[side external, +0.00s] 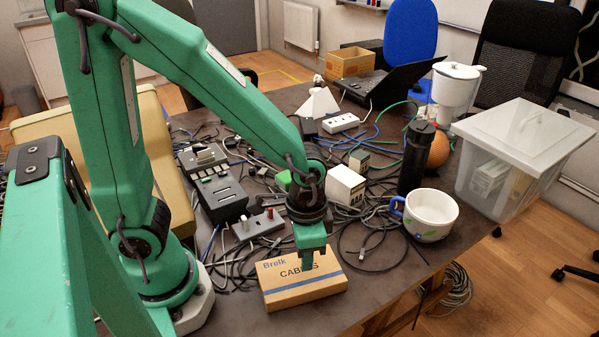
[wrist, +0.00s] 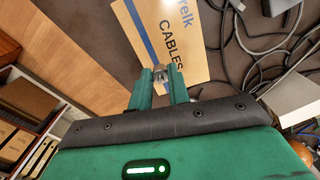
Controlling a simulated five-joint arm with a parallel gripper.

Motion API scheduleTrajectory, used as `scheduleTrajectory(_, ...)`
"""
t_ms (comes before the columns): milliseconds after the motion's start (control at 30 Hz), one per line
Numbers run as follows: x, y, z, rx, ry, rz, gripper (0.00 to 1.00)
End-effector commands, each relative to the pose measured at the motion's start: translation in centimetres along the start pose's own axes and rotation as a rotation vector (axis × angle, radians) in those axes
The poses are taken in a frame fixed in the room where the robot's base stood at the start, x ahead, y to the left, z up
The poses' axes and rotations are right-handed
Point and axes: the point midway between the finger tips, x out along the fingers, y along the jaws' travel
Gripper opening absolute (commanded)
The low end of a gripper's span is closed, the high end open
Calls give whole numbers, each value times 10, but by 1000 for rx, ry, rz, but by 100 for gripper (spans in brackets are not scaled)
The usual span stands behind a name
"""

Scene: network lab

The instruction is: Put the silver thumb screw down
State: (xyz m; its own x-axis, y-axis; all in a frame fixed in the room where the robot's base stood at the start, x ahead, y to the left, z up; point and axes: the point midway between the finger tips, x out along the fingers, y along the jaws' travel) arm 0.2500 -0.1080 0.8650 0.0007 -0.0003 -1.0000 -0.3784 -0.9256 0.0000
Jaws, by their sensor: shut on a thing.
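My gripper (side external: 309,262) points down over the cardboard CABLES box (side external: 300,288) in the side view. In the wrist view my gripper (wrist: 160,80) is shut on the small silver thumb screw (wrist: 160,71), which sits between the fingertips. The screw cannot be made out in the side view. The box also fills the area beyond the fingertips in the wrist view (wrist: 200,50). I cannot tell whether the screw touches the box top.
Black cables lie around the box. A white mug (side external: 431,218), a black cylinder (side external: 415,160) and a small white box (side external: 345,188) stand right of my gripper. The table's front edge is close to the box.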

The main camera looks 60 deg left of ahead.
Motion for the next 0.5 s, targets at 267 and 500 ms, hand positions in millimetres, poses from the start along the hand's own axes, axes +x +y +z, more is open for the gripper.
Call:
scheduleTrajectory(267, 21, 0, 1, 0, -5, 0, 0)
scheduleTrajectory(500, 39, 0, 1, 0, -4, 0, 0)
